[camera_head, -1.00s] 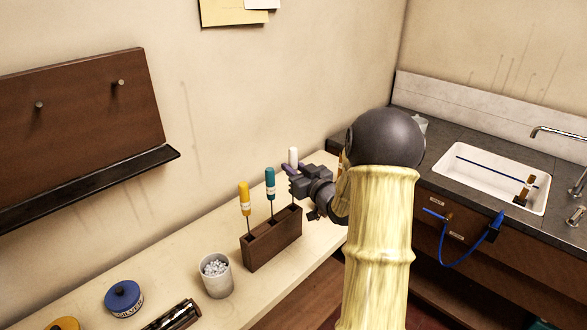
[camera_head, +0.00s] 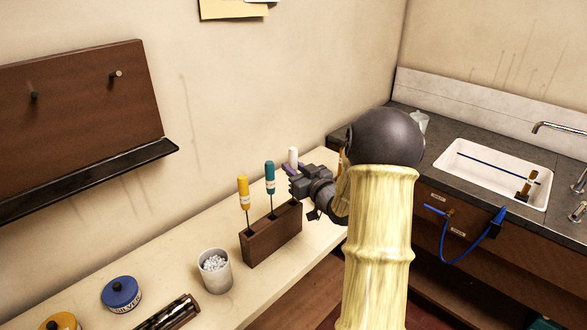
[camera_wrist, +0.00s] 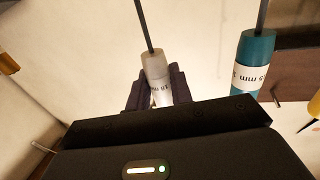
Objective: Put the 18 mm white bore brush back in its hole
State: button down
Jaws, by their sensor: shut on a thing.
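The white bore brush (camera_head: 293,155) shows its handle top above my gripper (camera_head: 291,178) in the head view. In the wrist view the jaws of my gripper (camera_wrist: 158,88) are shut on the white brush's handle (camera_wrist: 157,66), with its thin rod running out of the picture. The dark wooden brush block (camera_head: 270,240) stands on the bench. A yellow-handled brush (camera_head: 243,189) and a teal-handled brush (camera_head: 270,178) stand upright in it. The gripper is over the block's right end. Whether the white brush's rod is in a hole is hidden by the gripper.
The teal brush (camera_wrist: 254,65) stands close beside the held one in the wrist view. A cup of white pellets (camera_head: 214,270) and a blue-lidded tin (camera_head: 121,294) stand left of the block. The wall is behind. A sink (camera_head: 485,165) lies to the right.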

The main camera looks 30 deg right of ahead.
jog(key=shift+f, duration=0.15)
jog(key=c, duration=1.2)
grip_release()
jog(key=shift+o, duration=0.2)
jog(key=s+d+b, duration=0.2)
jog(key=s+b, duration=0.1)
jog(key=s, duration=1.4)
jog(key=shift+s+d, duration=0.15)
jog(key=shift+d, duration=0.1)
